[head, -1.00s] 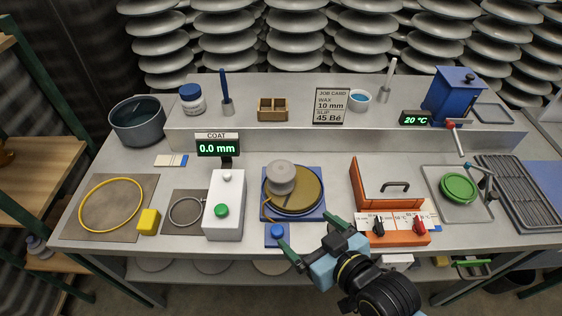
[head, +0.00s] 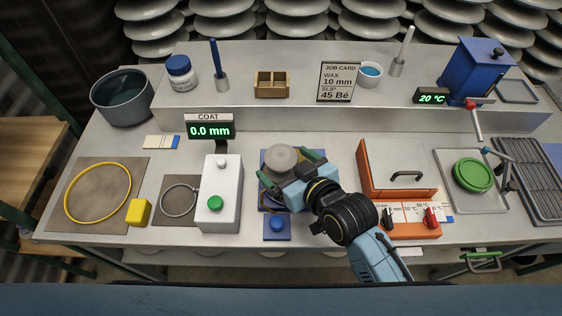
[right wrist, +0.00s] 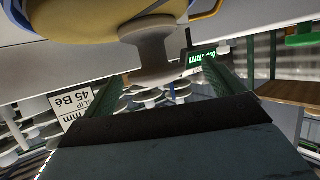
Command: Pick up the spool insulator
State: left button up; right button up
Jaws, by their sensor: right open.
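The spool insulator (head: 281,157) is a grey, waisted piece with a round, flat top. It stands on a round, yellowish turntable on a blue base (head: 265,154). My right gripper (head: 289,166) is open at the spool, its green fingers reaching to either side of it. In the right wrist view the spool (right wrist: 155,52) shows its narrow waist and flared ends, between the open fingers of my right gripper (right wrist: 160,82). I cannot tell whether a finger touches it. My arm and gripper hide much of the turntable. My left gripper is not in view.
A white box with a green button (head: 219,195) stands left of the turntable, and an orange-framed unit (head: 398,193) stands to its right. A blue button box (head: 277,227) sits in front. A raised shelf (head: 300,118) runs along the back with the job card (head: 340,82).

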aim_at(277, 152)
jog(key=x, duration=0.4)
jog(key=shift+w+d+r+b, duration=0.15)
jog(key=shift+w+r+b, duration=0.1)
jog(key=shift+r+b, duration=0.05)
jog(key=shift+w+a+f, duration=0.2)
jog(key=shift+w+a, duration=0.05)
jog(key=shift+w, duration=0.15)
jog(key=shift+c, duration=0.5)
jog(key=c, duration=1.2)
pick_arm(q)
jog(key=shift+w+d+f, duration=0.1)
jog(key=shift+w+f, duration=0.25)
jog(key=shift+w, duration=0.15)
pick_arm(e)
jog(key=shift+r, duration=0.2)
jog(key=shift+c, duration=0.7)
